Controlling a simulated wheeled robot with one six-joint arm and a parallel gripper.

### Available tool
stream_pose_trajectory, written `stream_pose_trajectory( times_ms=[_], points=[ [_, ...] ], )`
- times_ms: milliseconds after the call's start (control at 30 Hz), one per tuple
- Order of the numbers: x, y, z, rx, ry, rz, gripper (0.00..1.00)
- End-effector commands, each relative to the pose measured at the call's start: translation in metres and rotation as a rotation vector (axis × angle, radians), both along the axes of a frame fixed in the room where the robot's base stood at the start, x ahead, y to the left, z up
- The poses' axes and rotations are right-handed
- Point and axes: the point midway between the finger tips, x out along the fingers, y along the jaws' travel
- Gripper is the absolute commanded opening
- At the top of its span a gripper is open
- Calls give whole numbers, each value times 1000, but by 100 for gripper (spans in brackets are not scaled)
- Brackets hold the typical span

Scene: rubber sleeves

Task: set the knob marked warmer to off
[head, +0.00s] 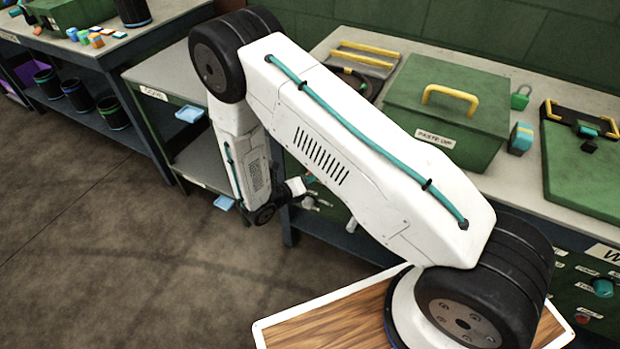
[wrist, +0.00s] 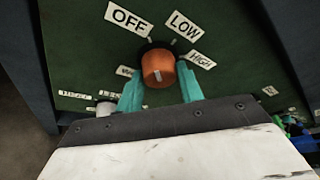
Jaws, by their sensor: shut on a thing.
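An orange knob (wrist: 157,68) sits on a dark green panel in the wrist view, with a small pale mark on its face. Labels OFF (wrist: 129,19), LOW (wrist: 184,26) and HIGH (wrist: 201,60) fan around its upper side. I cannot tell for sure which label the mark points to.
A white knob (wrist: 106,107) with its own labels is left of my gripper. A green lidded box (head: 445,110) and a green case (head: 585,160) stand on the bench above. More knobs (head: 602,288) are on the right panel. The floor (head: 110,220) at left is clear.

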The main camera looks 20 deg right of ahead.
Motion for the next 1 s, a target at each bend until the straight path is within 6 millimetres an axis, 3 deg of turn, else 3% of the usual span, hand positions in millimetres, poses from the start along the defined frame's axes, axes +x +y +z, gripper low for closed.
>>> stream_pose_trajectory(
  times_ms=[700,733,800,1000],
  points=[
    [1,1,0,-49,55,2,14],
    [1,1,0,-49,55,2,45],
    [1,1,0,-48,54,2,59],
    [1,0,0,-49,55,1,59]
  ],
)
